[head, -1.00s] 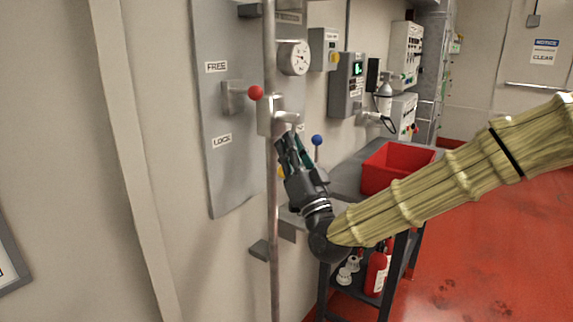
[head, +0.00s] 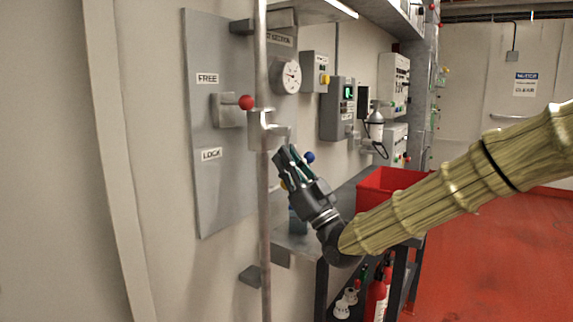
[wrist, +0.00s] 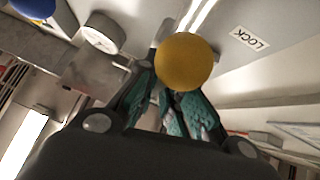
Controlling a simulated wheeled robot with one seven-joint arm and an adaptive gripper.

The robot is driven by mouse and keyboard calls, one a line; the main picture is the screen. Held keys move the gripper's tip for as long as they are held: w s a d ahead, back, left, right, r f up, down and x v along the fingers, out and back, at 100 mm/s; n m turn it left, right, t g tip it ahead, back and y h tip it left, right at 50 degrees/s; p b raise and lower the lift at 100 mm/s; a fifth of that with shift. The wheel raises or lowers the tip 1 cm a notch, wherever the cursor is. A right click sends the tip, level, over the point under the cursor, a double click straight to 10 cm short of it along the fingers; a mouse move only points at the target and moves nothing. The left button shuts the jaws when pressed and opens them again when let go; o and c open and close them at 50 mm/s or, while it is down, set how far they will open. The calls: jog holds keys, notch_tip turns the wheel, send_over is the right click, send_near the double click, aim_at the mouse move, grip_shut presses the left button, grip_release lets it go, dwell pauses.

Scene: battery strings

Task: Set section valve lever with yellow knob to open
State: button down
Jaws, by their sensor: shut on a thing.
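The yellow knob (wrist: 187,61) is a large ball at the fingers in the wrist view; its lever shaft is mostly hidden. In the head view only a sliver of yellow (head: 283,185) shows at the left edge of my gripper (head: 286,152). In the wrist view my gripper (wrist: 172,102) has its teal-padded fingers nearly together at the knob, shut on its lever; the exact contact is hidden. A blue knob (head: 309,157) stands just right of the fingers in the head view and at the top left of the wrist view (wrist: 34,6).
A red-knobbed lever (head: 246,102) sits between FREE and LOCK labels on a grey wall panel (head: 222,185). A vertical pipe (head: 265,220) passes close left of my gripper. A gauge (head: 287,77) is above. A red bin (head: 375,188) stands on the bench to the right.

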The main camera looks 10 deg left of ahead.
jog(key=c, duration=1.5)
grip_release()
jog(key=shift+c, duration=0.2)
jog(key=v, duration=1.2)
